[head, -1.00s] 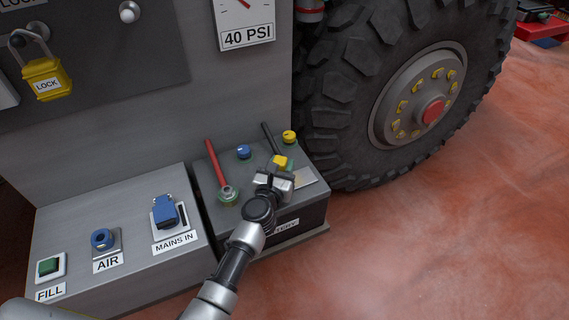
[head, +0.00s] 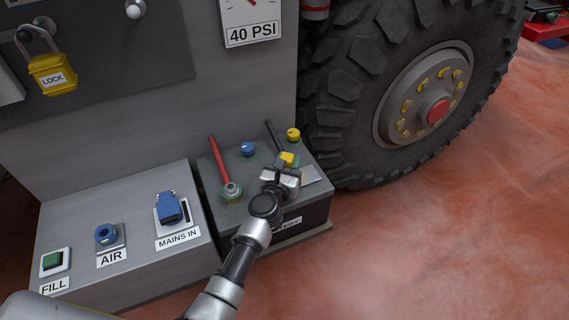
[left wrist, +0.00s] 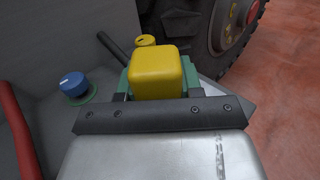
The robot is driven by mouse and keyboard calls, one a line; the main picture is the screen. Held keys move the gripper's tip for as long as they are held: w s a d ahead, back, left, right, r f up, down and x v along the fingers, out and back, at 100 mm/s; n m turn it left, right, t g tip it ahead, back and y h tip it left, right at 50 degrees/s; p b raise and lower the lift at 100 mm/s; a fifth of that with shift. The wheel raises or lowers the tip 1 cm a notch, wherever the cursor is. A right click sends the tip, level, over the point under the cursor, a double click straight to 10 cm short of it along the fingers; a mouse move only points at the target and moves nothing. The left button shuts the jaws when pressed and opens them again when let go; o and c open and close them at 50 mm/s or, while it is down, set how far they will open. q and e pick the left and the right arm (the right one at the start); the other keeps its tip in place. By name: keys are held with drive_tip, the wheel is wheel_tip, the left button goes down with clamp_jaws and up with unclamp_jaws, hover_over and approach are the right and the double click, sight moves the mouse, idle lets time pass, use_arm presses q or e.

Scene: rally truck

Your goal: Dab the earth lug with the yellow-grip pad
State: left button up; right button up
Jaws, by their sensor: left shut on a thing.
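My left gripper (head: 281,184) is shut on the yellow-grip pad (head: 288,159), over the right part of the dark battery box. In the left wrist view the pad's yellow block (left wrist: 160,72) stands just beyond the jaw, with green material around its lower part. A black bar (head: 273,136) on the box runs down toward the pad. Its near end, where an earth lug could be, is hidden behind the pad, so I cannot tell whether the pad touches it. My right gripper is not in view.
A red bar (head: 218,161) ends in a round, green-stained terminal left of my gripper. A blue knob (head: 248,149) and a yellow knob (head: 293,135) stand on the box behind. The big tyre (head: 347,90) is close on the right. Open floor (head: 460,230) lies at front right.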

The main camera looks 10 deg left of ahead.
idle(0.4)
use_arm(q)
drive_tip(key=shift+s+a, duration=0.55)
drive_tip(key=shift+a, duration=0.2)
drive_tip(key=shift+p, duration=0.35)
drive_tip(key=shift+r+p, duration=0.65)
drive_tip(key=shift+r, duration=0.1)
drive_tip(key=shift+f, duration=0.1)
